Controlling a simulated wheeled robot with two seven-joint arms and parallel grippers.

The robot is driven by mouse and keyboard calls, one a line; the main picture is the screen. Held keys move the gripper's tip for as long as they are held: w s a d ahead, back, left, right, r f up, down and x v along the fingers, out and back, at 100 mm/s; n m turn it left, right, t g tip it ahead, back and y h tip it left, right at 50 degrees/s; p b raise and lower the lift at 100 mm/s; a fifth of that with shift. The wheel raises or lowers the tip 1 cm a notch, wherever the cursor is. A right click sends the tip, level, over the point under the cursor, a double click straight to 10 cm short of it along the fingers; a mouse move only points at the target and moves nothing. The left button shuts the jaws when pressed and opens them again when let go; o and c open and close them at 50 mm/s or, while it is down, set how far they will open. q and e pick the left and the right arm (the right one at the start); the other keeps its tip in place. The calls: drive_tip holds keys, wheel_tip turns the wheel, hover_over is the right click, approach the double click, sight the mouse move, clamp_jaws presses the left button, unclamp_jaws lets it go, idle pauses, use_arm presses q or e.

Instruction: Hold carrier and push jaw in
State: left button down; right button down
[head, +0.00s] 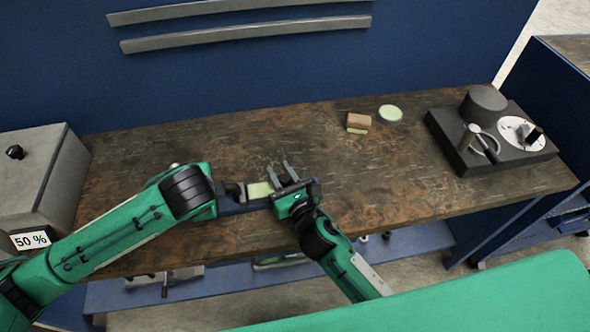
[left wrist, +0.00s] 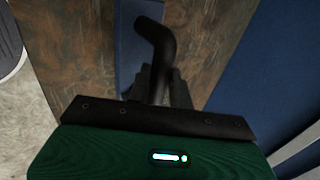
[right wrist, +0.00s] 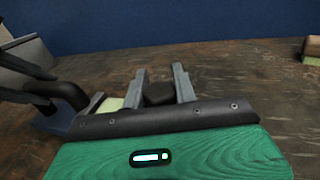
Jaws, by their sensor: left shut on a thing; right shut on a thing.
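A blue carrier (head: 240,207) lies near the table's front edge, with a pale green block (head: 261,190) on it. It also shows as a blue strip in the left wrist view (left wrist: 128,60). My left gripper (head: 229,190) is at its left end, shut on a dark bent handle (left wrist: 156,45). My right gripper (head: 282,175) is at the right end of the pale block. Its fingers are shut on a dark block (right wrist: 158,93), which seems to be the jaw. The pale block shows just left of these fingers in the right wrist view (right wrist: 110,105). Contact between jaw and pale block is hidden.
A grey box (head: 38,175) with a "50 %" label stands at the left. A brown block (head: 358,120) and a round pale green disc (head: 390,113) lie at the back. A dark device (head: 490,140) stands at the right. The table's middle right is clear.

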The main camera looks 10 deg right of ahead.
use_arm(q)
drive_tip(key=shift+r, duration=0.1)
use_arm(e)
drive_tip(key=shift+a, duration=0.25)
drive_tip(key=c, duration=1.1)
unclamp_jaws()
drive_tip(key=shift+s+d, duration=0.1)
drive_tip(key=v, duration=1.1)
drive_tip(key=shift+s+d, duration=0.15)
drive_tip(key=shift+s, duration=0.2)
use_arm(q)
drive_tip(key=c, duration=1.2)
unclamp_jaws()
drive_tip(key=shift+o, duration=0.2)
